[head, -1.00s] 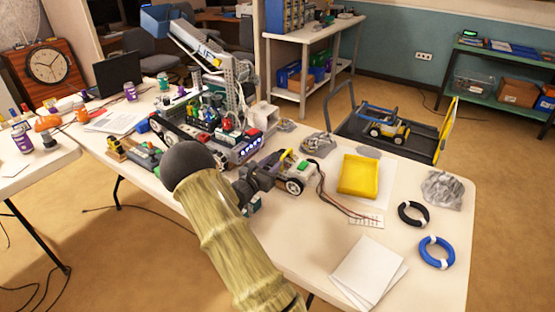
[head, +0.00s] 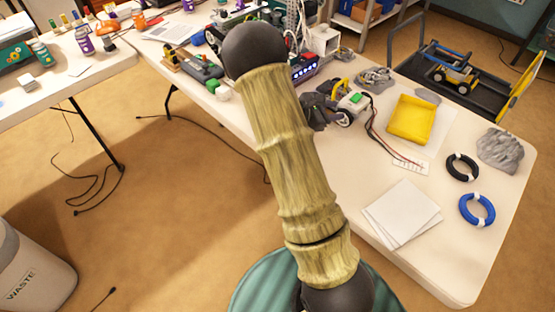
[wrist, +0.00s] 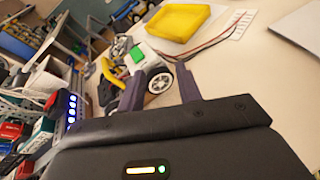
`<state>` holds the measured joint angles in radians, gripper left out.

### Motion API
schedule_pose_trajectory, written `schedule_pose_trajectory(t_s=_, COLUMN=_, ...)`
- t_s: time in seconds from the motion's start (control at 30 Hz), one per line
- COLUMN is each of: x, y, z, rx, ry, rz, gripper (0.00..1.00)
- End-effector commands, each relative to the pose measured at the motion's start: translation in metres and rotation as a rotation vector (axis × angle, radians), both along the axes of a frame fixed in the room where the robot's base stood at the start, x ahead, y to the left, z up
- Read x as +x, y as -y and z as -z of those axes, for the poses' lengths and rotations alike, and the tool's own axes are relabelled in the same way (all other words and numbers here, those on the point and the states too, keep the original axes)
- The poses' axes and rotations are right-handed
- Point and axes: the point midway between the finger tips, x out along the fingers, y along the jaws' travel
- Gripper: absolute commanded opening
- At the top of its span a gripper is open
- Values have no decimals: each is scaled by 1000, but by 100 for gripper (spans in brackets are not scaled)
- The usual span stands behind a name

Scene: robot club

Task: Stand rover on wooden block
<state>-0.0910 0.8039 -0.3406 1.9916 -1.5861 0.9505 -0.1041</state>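A small white rover with dark wheels, a green block on top and a yellow loop (head: 352,103) stands on the white table, beyond the bamboo-like part of my arm. My gripper (head: 320,112) is low beside its left end, partly hidden by my arm. In the wrist view, the two purple fingers (wrist: 160,90) are apart, and a wheel of the rover (wrist: 143,60) shows in the gap between them. I cannot tell if the fingers touch it. I cannot make out a plain wooden block for certain.
A yellow tray (head: 410,118), white papers (head: 402,213), a black ring (head: 462,167), a blue ring (head: 477,209) and a grey rock (head: 500,150) lie to the right. Wires run beside the rover. A cart (head: 425,65) holds another vehicle (head: 455,76). A waste bin (head: 30,270) stands at lower left.

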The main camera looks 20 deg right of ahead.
Motion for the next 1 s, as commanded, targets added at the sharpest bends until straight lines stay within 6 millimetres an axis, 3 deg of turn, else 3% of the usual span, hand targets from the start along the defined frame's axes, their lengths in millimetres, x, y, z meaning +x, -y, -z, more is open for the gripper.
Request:
schedule_pose_trajectory(t_s=0.2, x=-68, y=-55, z=5, rx=359, ry=207, rz=284, gripper=34)
schedule_pose_trajectory(t_s=0.4, x=-112, y=-123, z=4, rx=666, ry=407, rz=526, gripper=34)
schedule_pose_trajectory(t_s=0.6, x=-143, y=-192, z=-9, rx=941, ry=619, rz=758, gripper=34)
schedule_pose_trajectory(t_s=0.8, x=-165, y=-248, z=-30, rx=1164, ry=829, rz=970, gripper=34)
schedule_pose_trajectory(t_s=1.0, x=-172, y=-266, z=-40, rx=1250, ry=931, rz=1072, gripper=34)
